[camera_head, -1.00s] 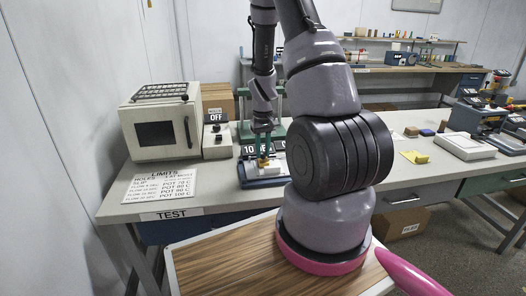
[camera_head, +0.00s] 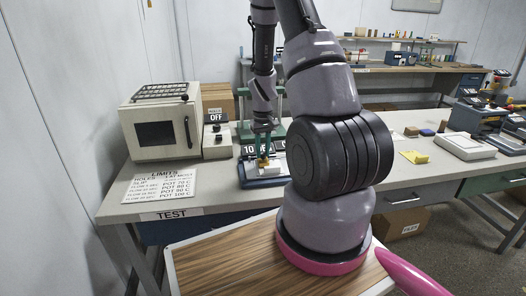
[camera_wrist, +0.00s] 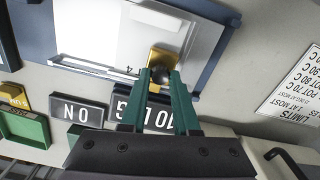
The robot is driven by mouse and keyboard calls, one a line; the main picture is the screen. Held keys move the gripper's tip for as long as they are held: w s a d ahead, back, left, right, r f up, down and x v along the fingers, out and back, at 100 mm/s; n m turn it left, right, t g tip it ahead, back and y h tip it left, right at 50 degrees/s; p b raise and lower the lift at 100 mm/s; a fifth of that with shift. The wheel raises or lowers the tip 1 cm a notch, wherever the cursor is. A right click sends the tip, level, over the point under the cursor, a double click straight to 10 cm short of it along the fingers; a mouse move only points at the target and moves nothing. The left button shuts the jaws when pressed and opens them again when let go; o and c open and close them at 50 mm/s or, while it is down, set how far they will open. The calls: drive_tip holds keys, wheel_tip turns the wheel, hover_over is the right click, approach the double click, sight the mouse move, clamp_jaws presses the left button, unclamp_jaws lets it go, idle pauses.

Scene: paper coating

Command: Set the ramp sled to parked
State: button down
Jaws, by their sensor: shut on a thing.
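In the head view my gripper (camera_head: 263,150) reaches down over the dark blue base (camera_head: 264,183) of this device on the test bench. My fingers hide part of the knob, and my arm hides the device's right side there.
Black number plates (camera_wrist: 140,112) and an ON plate (camera_wrist: 78,112) lie close to my fingers. A green tray (camera_wrist: 25,130) is nearby. An oven (camera_head: 160,125), a switch box marked OFF (camera_head: 216,138) and a LIMITS sheet (camera_head: 160,186) are to the left on the bench.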

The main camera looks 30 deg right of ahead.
idle(0.3)
drive_tip(key=s+d, duration=0.1)
drive_tip(key=d, duration=0.3)
drive_tip(key=s+d, duration=0.1)
drive_tip(key=d, duration=0.3)
drive_tip(key=s+d, duration=0.1)
drive_tip(key=d, duration=0.3)
drive_tip(key=shift+s+d, duration=0.1)
drive_tip(key=shift+s, duration=0.15)
drive_tip(key=c, duration=0.6)
unclamp_jaws()
drive_tip(key=shift+s+d, duration=0.1)
drive_tip(key=shift+c, duration=0.2)
drive_tip(key=shift+r, duration=0.35)
wheel_tip(320, 180, up, 10)
